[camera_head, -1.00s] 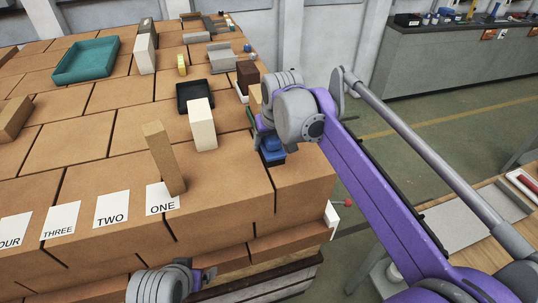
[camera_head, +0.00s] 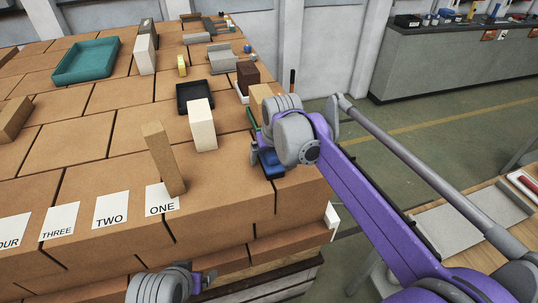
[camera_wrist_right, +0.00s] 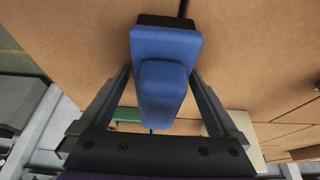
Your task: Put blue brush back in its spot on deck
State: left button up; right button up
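The blue brush (camera_wrist_right: 166,45), with a dark underside, fills the middle of the right wrist view. In the head view the blue brush (camera_head: 270,167) shows at the right edge of the brick deck (camera_head: 110,255), partly hidden by my right wrist. I cannot tell if its underside touches the bricks. My left gripper (camera_head: 204,281) is low in the head view, in front of the deck's front edge and apart from everything; its finger opening is not clear.
Cards marked ONE (camera_head: 161,199) and TWO (camera_head: 110,209) lie along the front. A tilted brown block (camera_head: 162,158), a white block (camera_head: 202,125), a black tray (camera_head: 195,98) and a teal tray (camera_head: 86,60) stand on the deck. A workbench (camera_head: 445,70) stands beyond the aisle.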

jog(key=v, duration=1.2)
jog(key=shift+r+p, duration=0.2)
jog(key=shift+p, duration=0.15)
jog(key=s+d+f+m, duration=0.1)
jog(key=s+d+f, duration=0.7)
jog(key=s+f, duration=0.3)
jog(key=s+d+f+m+t+h, duration=0.1)
jog(key=s+d+f+m, duration=0.1)
jog(key=s+d+f, duration=0.6)
jog(key=s+f, duration=0.2)
jog(key=s, duration=0.2)
jog(key=shift+s+d+f+m, duration=0.25)
jog(key=shift+d+f+m, duration=0.05)
jog(key=shift+f, duration=0.1)
